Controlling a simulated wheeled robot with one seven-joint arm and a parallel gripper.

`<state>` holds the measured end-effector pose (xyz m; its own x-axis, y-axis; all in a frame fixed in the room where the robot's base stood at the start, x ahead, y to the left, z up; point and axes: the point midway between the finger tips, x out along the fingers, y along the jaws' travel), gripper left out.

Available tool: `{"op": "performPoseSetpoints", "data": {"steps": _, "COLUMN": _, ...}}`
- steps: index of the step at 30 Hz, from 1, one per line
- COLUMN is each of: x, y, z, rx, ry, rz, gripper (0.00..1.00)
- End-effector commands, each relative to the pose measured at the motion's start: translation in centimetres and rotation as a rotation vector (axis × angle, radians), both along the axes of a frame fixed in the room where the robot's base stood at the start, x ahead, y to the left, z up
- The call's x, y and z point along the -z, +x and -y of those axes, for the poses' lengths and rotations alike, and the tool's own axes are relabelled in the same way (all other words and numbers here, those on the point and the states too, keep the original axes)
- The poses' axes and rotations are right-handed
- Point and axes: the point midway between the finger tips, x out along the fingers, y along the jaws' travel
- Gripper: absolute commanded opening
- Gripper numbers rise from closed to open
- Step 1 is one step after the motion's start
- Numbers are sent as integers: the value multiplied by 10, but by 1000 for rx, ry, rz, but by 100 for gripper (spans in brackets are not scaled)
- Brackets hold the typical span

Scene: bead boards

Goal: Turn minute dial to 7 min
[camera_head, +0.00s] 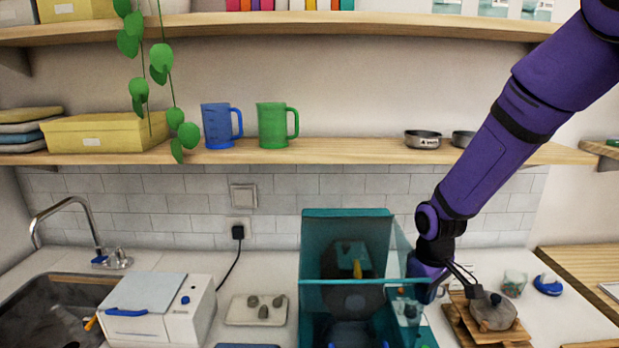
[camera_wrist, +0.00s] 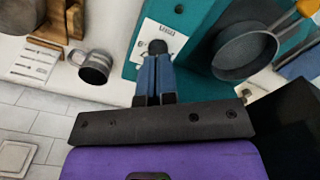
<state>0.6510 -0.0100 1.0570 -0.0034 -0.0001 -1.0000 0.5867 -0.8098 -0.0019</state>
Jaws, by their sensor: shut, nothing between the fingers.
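The small black dial (camera_wrist: 158,46) sits on a white printed card (camera_wrist: 170,34) on the teal unit (camera_wrist: 197,18) in the wrist view. The marks on the card are too small to read, so the dial's setting cannot be told. My gripper (camera_wrist: 154,60) has its two blue fingers together with nothing between them. Its tips are right at the dial and overlap its edge in the picture; I cannot tell whether they touch. In the head view, my gripper (camera_head: 431,289) is at the right side of the teal unit (camera_head: 350,213), where my wrist hides part of it.
A grey pan (camera_wrist: 243,55) is beside the card. A metal mug (camera_wrist: 93,67) stands on the counter beside the unit. A lidded pot (camera_head: 494,312) stands on a wooden stand to the right. A white box (camera_head: 160,300) and a tray (camera_head: 240,315) are at the left.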

Motion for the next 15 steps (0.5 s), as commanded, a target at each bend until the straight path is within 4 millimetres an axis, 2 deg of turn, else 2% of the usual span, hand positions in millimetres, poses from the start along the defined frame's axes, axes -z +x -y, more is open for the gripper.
{"op": "performPoseSetpoints", "data": {"steps": 9, "x": -7, "y": 18, "z": 14, "rx": -336, "ry": 2, "rz": 2, "gripper": 0}}
{"op": "performPoseSetpoints", "data": {"steps": 15, "x": -6, "y": 21, "z": 16, "rx": -420, "ry": 1, "rz": 3, "gripper": 0}}
